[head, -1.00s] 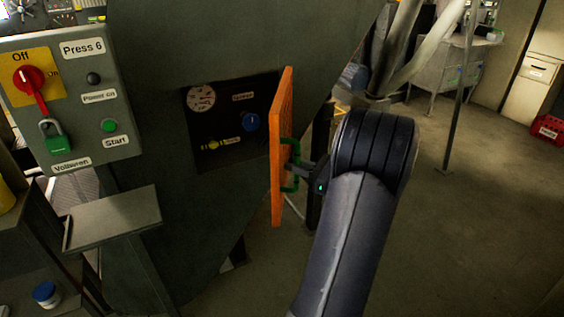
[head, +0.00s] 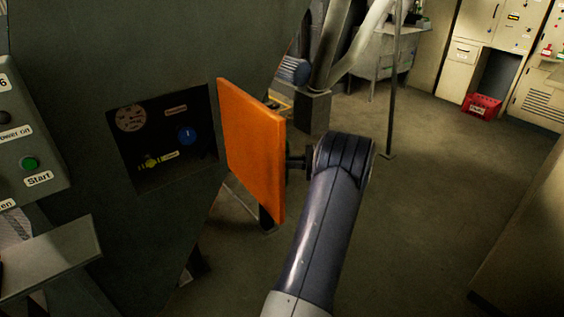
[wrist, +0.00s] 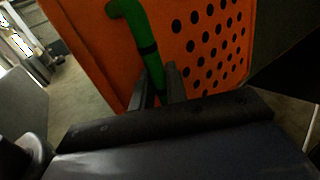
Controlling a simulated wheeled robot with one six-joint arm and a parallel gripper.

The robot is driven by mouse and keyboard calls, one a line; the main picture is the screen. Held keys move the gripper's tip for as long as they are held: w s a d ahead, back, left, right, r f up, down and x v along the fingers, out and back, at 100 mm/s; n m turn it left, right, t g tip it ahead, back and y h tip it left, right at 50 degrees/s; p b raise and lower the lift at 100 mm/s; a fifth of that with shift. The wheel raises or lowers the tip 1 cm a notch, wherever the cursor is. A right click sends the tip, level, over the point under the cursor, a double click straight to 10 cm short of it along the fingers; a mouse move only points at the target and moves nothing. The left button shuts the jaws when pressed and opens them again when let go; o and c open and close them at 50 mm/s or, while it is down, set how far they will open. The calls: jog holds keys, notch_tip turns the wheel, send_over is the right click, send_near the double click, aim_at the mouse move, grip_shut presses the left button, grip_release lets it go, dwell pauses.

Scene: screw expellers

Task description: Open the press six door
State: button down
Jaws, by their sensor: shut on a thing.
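The orange press six door (head: 250,145) stands swung wide open on the right side of a dark recess (head: 165,140) in the press body. Its inner face is toward the head camera. Inside the recess are a round gauge (head: 131,118), a blue knob (head: 187,135) and a yellow valve (head: 151,162). My gripper (wrist: 158,85) is shut on the green door handle (wrist: 137,25) in the wrist view. There the door's outer face (wrist: 205,45) shows round holes.
A grey control panel (head: 30,140) with a green start button and a metal shelf (head: 50,260) are at the left. A thin post (head: 391,90) stands behind my arm. Open floor (head: 430,190) lies to the right. A red crate (head: 481,106) is far back.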

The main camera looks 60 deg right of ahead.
jog(key=shift+d, duration=0.4)
jog(key=shift+r, duration=0.1)
jog(key=c, duration=1.5)
grip_release()
jog(key=shift+w, duration=0.1)
jog(key=p+v, duration=0.7)
jog(key=shift+r, duration=0.2)
jog(key=shift+d+f+p, duration=0.2)
jog(key=shift+f+p, duration=0.1)
jog(key=shift+p, duration=0.75)
